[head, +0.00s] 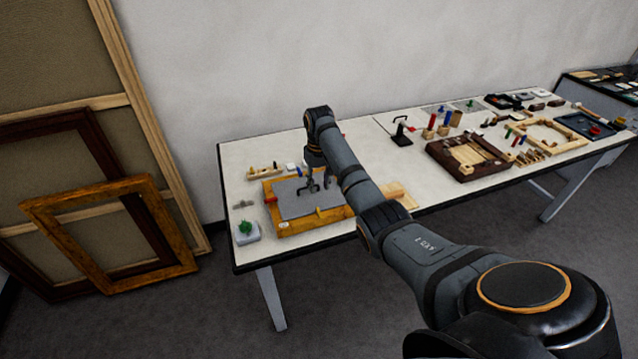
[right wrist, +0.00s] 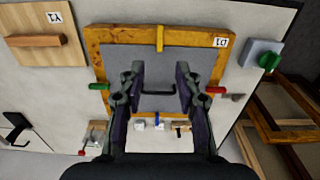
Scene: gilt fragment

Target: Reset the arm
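My right gripper (head: 308,190) hangs over the gilt frame at the left end of the table, fingers pointing down. In the right wrist view it is open (right wrist: 159,72), its two fingers apart with nothing gripped. A dark bar handle (right wrist: 158,92) on the grey panel shows between the fingers; whether they touch it I cannot tell. The gilt frame (head: 296,231) lies flat on the table around the grey panel (head: 290,207). The frame also shows in the right wrist view (right wrist: 96,62). My left gripper is not in view.
A block with a green knob (head: 246,232) sits at the table's (head: 350,224) near left corner. A dark wooden box (head: 436,160), small tools and another frame (head: 570,150) fill the right side. Empty frames (head: 150,285) lean on the wall at left.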

